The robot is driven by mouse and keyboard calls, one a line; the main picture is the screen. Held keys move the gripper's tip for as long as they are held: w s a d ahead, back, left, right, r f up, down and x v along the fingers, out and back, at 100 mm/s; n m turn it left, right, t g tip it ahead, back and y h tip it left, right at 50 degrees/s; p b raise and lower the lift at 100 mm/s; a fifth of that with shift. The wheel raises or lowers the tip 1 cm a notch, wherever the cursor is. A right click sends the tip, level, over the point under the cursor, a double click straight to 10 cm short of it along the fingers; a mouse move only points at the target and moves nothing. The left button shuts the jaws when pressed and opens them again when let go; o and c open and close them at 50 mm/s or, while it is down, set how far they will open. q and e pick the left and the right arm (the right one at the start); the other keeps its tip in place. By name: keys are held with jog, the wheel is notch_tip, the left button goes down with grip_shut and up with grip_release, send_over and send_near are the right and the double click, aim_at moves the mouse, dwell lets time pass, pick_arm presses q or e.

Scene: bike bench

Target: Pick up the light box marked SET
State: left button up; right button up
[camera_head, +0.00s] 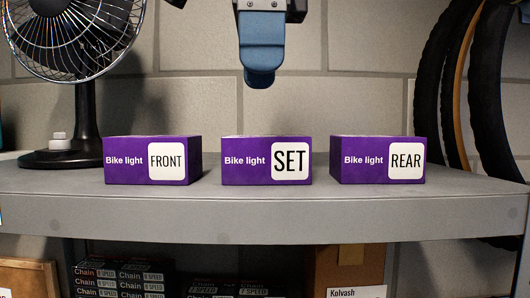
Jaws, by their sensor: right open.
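The purple light box marked SET (246,172) sits upright on the grey shelf (270,213), in the middle of three boxes. The box marked FRONT (130,174) stands to its left. The box marked REAR (362,173) stands to its right. My right gripper (260,77) comes down from the top of the view, with blue fingers pointing down. It appears above the SET box, apart from it and holding nothing. It is open, though one finger mostly hides the other. My left gripper is not in view.
A black fan (75,35) stands at the left, with a small white object (59,141) at its base. Black tyres (490,85) hang at the right. A grey block wall (350,110) is behind. Chain boxes (140,277) sit below the shelf. Gaps separate the three light boxes.

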aim_at(262, 155)
jog(key=f, duration=0.2)
jog(key=w+f, duration=0.1)
jog(key=f, duration=0.1)
jog(key=shift+d+f, duration=0.1)
jog(key=shift+f, duration=0.2)
jog(key=shift+w+f, duration=0.2)
jog(key=shift+f, duration=0.1)
jog(key=shift+f+p, duration=0.15)
jog(key=shift+p, duration=0.2)
notch_tip(262, 155, down, 4)
jog(key=shift+f+p, duration=0.15)
jog(key=shift+p, duration=0.65)
jog(key=shift+w+f, duration=0.1)
jog(key=shift+f, duration=0.2)
jog(key=shift+r, duration=0.1)
jog(key=c, duration=1)
jog(key=shift+c, duration=0.3)
